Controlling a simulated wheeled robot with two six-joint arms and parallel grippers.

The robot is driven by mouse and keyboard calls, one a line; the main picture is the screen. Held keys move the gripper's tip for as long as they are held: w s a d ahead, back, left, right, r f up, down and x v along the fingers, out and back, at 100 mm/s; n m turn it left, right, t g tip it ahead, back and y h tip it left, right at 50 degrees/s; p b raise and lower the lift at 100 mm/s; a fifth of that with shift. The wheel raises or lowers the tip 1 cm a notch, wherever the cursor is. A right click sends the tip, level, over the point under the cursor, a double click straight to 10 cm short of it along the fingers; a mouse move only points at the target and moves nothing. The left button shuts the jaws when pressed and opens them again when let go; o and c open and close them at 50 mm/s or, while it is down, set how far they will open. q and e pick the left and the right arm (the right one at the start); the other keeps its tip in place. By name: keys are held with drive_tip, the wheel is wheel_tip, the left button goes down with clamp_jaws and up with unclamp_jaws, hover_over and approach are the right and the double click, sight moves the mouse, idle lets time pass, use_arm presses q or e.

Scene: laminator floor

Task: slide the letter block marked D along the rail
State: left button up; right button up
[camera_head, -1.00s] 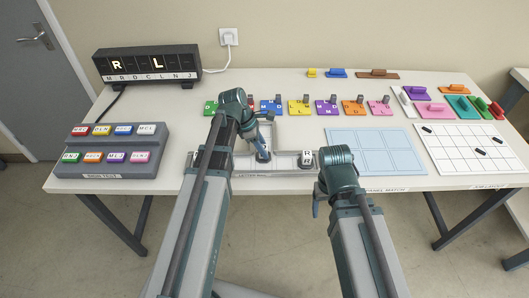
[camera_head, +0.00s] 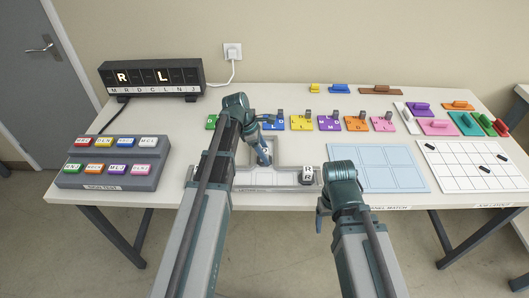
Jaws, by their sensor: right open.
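The grey letter rail (camera_head: 283,187) lies near the table's front edge, with a stem running back from its long front channel. A white block marked R (camera_head: 308,176) sits in the front channel, right of the stem. My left gripper (camera_head: 265,160) points down into the stem area; a small pale block shows partly beside its fingers, its letter unreadable. The fingers are too small and covered to tell if they are shut on it. I cannot make out a D on any rail block. My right gripper (camera_head: 320,222) is open and empty, in front of the table edge.
Several coloured letter tiles with knobs (camera_head: 330,124) stand behind the rail. A blue panel mat (camera_head: 375,167) and a white grid board (camera_head: 475,165) lie right of it.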

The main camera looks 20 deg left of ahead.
use_arm(q)
drive_tip(key=shift+o, duration=0.4)
drive_tip(key=shift+r, duration=0.1)
drive_tip(key=p+v, duration=1.2)
drive_tip(key=v, duration=0.1)
drive_tip(key=shift+a+r+p, duration=0.2)
drive_tip(key=shift+r+p, duration=0.05)
drive_tip(key=shift+p, duration=0.1)
drive_tip(key=shift+s+d, duration=0.1)
